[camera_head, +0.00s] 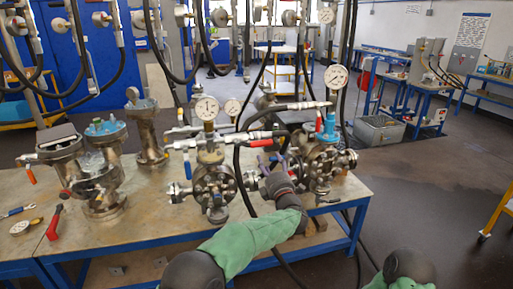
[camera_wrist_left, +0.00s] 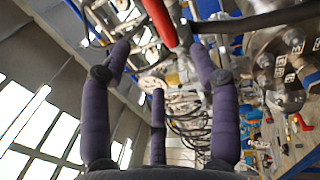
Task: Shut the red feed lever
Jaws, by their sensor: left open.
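A red lever handle (camera_head: 262,142) lies roughly level on the middle vessel assembly (camera_head: 212,183), just above my left gripper (camera_head: 274,164). I take it for the feed lever. In the left wrist view a red handle (camera_wrist_left: 160,22) lies beyond the spread fingers of my left gripper (camera_wrist_left: 160,62), near the top edge. The gripper is open and nothing is between its fingers. I cannot tell whether a fingertip touches the handle. The far end of the lever is partly hidden by hoses. My right gripper is outside the head view.
A right vessel (camera_head: 325,165) stands beside my gripper. Black hoses (camera_head: 238,180) hang across the work area. A pressure gauge (camera_head: 207,108) stands above the middle vessel.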

